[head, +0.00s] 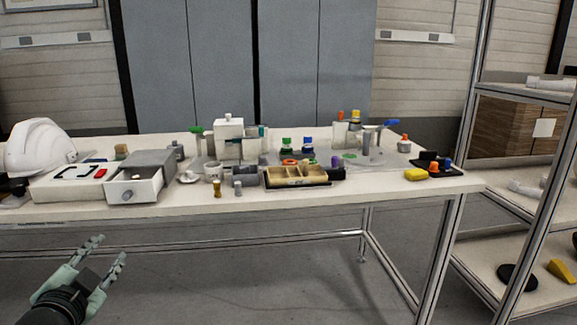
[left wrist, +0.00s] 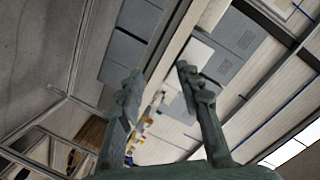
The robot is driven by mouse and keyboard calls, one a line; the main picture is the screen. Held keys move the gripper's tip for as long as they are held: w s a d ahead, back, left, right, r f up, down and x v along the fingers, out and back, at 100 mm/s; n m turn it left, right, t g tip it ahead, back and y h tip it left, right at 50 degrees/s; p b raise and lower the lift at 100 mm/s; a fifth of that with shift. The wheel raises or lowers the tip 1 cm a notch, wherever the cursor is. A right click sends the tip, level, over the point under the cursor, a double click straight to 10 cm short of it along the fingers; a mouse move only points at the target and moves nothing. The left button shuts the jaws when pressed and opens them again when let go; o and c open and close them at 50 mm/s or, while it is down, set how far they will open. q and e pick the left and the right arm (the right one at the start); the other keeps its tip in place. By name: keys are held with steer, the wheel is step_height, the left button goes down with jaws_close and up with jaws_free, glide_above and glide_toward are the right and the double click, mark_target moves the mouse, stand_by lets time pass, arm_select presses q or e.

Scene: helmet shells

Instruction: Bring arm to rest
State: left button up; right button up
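My left gripper (head: 108,248) is at the lower left of the head view, in front of the table's front edge and below its top. Its two fingers are apart with nothing between them. In the left wrist view the same gripper (left wrist: 157,82) shows both fingers spread, with the room beyond tilted. My right gripper is in neither view.
The white table (head: 330,197) carries a white helmet (head: 40,146), a grey open drawer box (head: 135,184), a wooden divided tray (head: 297,178), a yellow block (head: 416,175) and several small parts. A metal-framed shelf (head: 520,172) stands at the right. The floor before the table is clear.

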arm_select(q)
steer(key=s+d+f+n+g, duration=0.1)
steer(key=s+f+n+g, duration=0.2)
steer(key=f, duration=1)
steer(key=s+d+f+n+g+h+p, duration=0.1)
steer(key=s+d+f+g, duration=0.4)
steer(key=s+f, duration=0.4)
steer(key=s+d+f+n+g+h+p, duration=0.1)
steer(key=s+d+f+g, duration=0.3)
steer(key=s+f, duration=0.5)
step_height(320, 180, down, 4)
steer(key=shift+d+r+g+h+p, duration=0.15)
steer(key=shift+d+g+h+p, duration=0.35)
steer(key=shift+d, duration=0.65)
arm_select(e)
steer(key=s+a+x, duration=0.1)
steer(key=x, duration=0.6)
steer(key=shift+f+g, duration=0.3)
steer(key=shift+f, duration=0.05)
arm_select(q)
steer(key=shift+w, duration=0.1)
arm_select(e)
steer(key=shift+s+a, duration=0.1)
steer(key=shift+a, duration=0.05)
